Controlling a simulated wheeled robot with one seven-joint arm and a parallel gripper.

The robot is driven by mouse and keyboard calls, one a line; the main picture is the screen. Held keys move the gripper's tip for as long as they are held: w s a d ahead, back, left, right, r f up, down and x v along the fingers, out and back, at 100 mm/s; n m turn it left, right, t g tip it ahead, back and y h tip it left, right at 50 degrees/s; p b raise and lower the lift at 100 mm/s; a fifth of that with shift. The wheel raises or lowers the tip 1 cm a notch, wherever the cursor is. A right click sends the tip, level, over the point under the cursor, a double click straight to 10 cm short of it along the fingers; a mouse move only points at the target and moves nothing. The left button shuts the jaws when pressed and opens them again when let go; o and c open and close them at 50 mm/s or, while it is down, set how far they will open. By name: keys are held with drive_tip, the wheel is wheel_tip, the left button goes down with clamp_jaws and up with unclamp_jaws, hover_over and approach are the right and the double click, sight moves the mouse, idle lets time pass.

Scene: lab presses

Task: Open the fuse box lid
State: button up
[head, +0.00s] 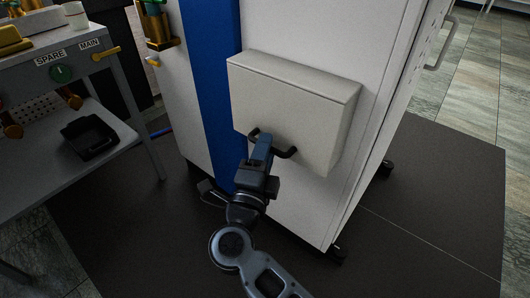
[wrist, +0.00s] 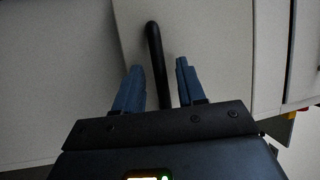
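The fuse box (head: 285,105) is a pale grey box fixed to the side of a white cabinet, and its lid is shut. A dark bar handle (head: 287,153) sticks out low on its front. My gripper (head: 261,140) is at the handle's left part and hides some of it. In the wrist view, the handle (wrist: 155,45) runs between the two blue fingers of my gripper (wrist: 160,66). The fingers are apart, with gaps on both sides of the bar, so it is open around the handle without gripping it.
The white cabinet (head: 195,75) has a blue stripe and stands on casters on a dark mat (head: 430,190). At left is a grey bench (head: 60,60) with SPARE and MAIN labels and a black tray (head: 89,137) on its lower shelf. Floor at right is clear.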

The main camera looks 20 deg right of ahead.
clamp_jaws()
idle(0.3)
idle(0.4)
